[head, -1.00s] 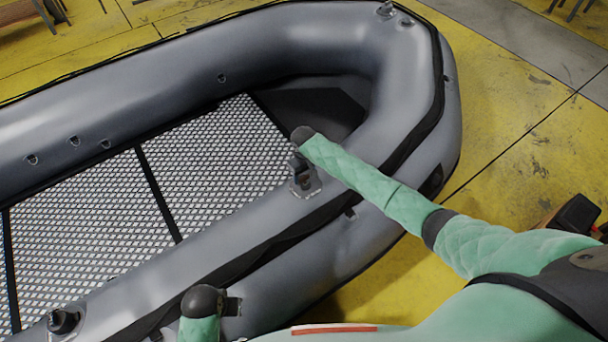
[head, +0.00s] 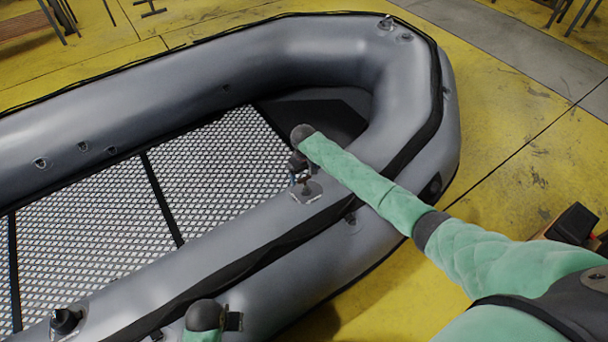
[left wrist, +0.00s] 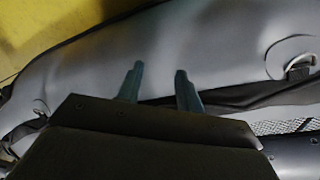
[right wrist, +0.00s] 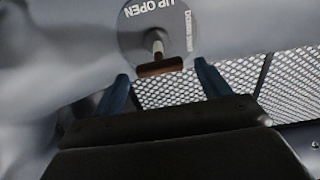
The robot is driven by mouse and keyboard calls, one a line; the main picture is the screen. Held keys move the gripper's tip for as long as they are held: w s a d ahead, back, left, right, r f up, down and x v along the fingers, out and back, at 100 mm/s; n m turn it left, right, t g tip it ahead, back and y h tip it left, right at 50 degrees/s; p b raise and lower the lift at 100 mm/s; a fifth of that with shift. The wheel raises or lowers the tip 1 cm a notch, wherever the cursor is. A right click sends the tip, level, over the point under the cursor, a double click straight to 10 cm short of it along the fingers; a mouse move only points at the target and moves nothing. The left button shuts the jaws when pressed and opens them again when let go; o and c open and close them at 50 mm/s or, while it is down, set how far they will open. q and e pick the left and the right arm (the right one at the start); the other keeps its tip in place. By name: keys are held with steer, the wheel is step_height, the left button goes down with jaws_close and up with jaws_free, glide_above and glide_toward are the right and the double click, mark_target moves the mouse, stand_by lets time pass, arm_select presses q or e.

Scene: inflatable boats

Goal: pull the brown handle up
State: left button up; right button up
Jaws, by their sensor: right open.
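The brown handle (right wrist: 160,67) is a short bar on a pale stem. It sits on a round grey plate (right wrist: 133,38) marked "UP OPEN" on the boat's tube in the right wrist view. My right gripper (right wrist: 161,72) is open, its two blue fingers apart on either side of the handle's end of the view; I cannot tell whether they touch it. In the head view my right gripper (head: 300,180) is just above the boat's near tube, largely covering the handle. My left gripper (left wrist: 159,74) is open and empty, with grey tube behind its fingers.
The grey inflatable boat (head: 150,110) fills much of the head view, with a mesh-patterned floor (head: 225,155). A black fitting (head: 66,320) stands on the near tube at lower left.

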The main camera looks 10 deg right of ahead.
steer(key=shift+r, duration=0.15)
step_height(320, 180, up, 7)
steer(key=shift+f+b, duration=0.2)
steer(key=shift+b, duration=0.45)
steer(key=shift+r, duration=0.45)
arm_select(q)
steer(key=r, duration=0.2)
steer(key=s+r, duration=0.1)
steer(key=r, duration=0.2)
steer(key=shift+s+r, duration=0.1)
steer(key=shift+r, duration=0.2)
steer(key=shift+a+f, duration=0.1)
